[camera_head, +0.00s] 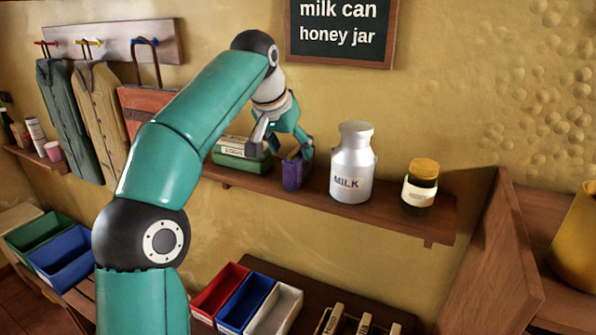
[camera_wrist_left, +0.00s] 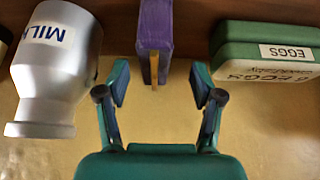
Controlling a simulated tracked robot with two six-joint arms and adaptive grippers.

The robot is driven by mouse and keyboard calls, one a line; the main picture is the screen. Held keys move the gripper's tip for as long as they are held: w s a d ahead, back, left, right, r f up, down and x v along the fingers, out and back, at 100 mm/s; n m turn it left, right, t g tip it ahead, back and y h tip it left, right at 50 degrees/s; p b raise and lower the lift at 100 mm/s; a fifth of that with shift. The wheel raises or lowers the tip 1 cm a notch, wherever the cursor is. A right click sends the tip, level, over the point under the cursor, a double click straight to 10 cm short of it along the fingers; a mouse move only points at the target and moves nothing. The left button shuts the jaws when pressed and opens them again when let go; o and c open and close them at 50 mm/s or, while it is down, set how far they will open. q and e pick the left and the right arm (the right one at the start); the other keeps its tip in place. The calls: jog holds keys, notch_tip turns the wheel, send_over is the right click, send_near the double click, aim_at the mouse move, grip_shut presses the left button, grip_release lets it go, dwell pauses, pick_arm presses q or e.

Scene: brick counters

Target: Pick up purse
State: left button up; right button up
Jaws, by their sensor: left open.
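A small purple purse (camera_head: 292,175) stands upright on the wooden wall shelf, between the green egg boxes and the milk can. In the left wrist view the purse (camera_wrist_left: 155,30) is at the top middle, with a yellowish strip on its near edge. My left gripper (camera_head: 280,146) is above and at the purse in the head view, partly covering its top. In the left wrist view my left gripper (camera_wrist_left: 160,85) is open, one finger on each side of the purse's line, and its fingertips show no contact with it. My right gripper is not in view.
Below are red, blue and white bins (camera_head: 245,300). Coats (camera_head: 98,110) hang at left.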

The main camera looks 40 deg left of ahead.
pick_arm(q)
jog(key=shift+d+x, duration=0.1)
jog(key=shift+x, duration=1.4)
jog(key=shift+d+x, duration=0.15)
jog(key=shift+x, duration=1.3)
jog(key=shift+w, duration=0.15)
jog(key=shift+r, duration=0.1)
grip_shut()
